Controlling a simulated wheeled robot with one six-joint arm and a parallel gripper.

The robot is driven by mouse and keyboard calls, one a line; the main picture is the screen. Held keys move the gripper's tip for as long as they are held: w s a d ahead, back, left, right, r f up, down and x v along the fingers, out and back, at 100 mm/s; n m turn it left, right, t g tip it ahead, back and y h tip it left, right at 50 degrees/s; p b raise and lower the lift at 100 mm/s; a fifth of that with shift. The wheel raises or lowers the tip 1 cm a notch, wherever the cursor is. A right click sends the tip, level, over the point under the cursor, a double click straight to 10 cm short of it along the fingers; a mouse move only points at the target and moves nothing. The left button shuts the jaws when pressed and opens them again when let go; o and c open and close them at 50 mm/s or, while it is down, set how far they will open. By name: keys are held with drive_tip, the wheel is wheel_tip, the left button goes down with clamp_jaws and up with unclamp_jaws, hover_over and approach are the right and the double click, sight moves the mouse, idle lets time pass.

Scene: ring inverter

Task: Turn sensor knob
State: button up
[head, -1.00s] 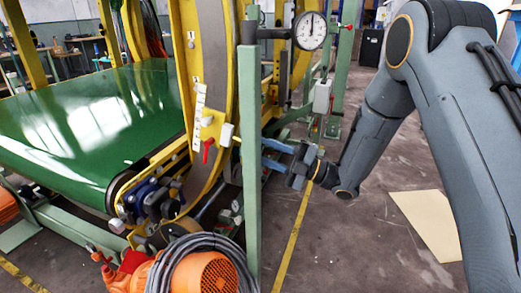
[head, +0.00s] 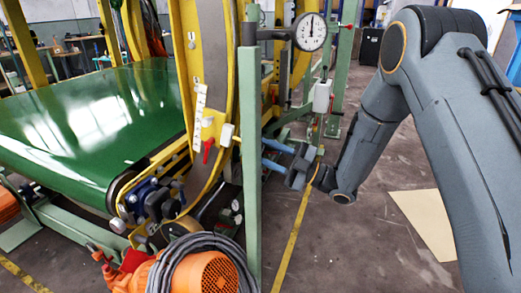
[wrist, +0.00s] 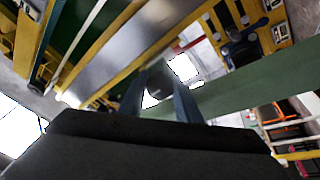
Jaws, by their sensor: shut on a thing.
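My gripper (wrist: 158,82) is shut on a small dark grey rounded knob (wrist: 159,86), which shows between the two blue-grey fingers in the wrist view. In the head view, my gripper's fingers reach left toward the green upright post (head: 251,190), which hides their tips. The knob is hidden in the head view. A small white box (head: 227,135) sits on the yellow ring frame, just left of the post. I cannot tell whether the knob belongs to it.
A round dial gauge (head: 310,32) is mounted above my gripper. A red-handled lever (head: 208,150) is on the yellow frame. The green conveyor belt (head: 90,115) fills the left. An orange motor (head: 200,272) with coiled cable stands in front. Floor at right is clear around a beige sheet (head: 425,220).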

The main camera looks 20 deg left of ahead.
drive_tip(key=o, duration=1.1)
drive_tip(key=shift+c, duration=0.2)
drive_tip(key=shift+s+f, duration=0.1)
